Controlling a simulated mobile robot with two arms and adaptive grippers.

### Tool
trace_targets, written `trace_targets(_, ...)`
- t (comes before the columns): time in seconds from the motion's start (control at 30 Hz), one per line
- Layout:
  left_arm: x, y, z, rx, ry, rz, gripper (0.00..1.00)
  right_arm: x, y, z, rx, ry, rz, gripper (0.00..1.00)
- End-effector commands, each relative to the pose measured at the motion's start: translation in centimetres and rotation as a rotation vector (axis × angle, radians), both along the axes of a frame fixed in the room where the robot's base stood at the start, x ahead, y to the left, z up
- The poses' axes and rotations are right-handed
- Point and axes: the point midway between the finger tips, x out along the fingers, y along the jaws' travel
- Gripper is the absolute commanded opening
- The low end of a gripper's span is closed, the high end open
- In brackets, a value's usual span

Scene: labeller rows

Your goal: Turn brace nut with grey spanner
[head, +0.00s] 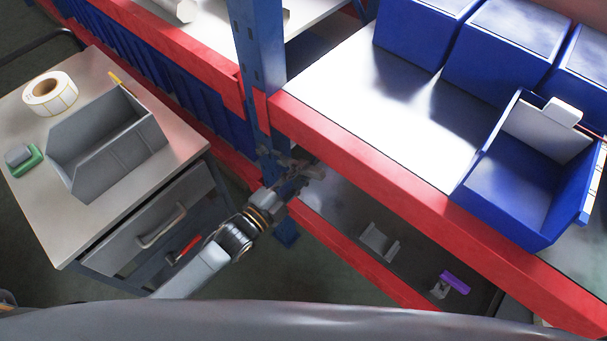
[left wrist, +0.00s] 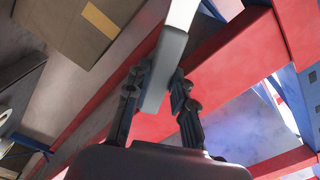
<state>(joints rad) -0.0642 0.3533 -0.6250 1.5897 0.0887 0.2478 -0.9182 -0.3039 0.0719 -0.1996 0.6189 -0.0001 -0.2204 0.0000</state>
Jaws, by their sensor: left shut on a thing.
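My left gripper (head: 296,172) is at the blue rack upright (head: 258,50), just below the red beam. In the left wrist view, the gripper (left wrist: 160,98) is shut on a dark grey handle with a pale shaft, which I take as the grey spanner (left wrist: 168,65). The shaft runs up out of the top of that view, so its far end is hidden. In the head view the spanner is not clear against the dark gripper. I cannot make out the brace nut in either view. My right gripper is not in view.
A trolley (head: 60,240) at left bears a grey bin (head: 120,165), a label roll (head: 50,93) and a green-and-grey item (head: 22,158). The red beam (head: 370,165) edges the shelf with blue bins (head: 530,190). A purple-and-grey item (head: 453,284) lies on the lower shelf.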

Motion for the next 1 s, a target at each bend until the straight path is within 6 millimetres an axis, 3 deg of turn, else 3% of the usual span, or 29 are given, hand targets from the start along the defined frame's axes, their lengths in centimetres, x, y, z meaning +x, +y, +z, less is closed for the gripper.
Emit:
trace_targets(0.67,2.3,2.9,-2.0,-0.001,-0.002,0.0,0.0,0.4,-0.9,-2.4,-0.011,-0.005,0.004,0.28)
trace_targets(1.0,2.3,2.9,-1.9,-0.002,-0.001,0.0,0.0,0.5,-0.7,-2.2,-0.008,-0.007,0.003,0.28)
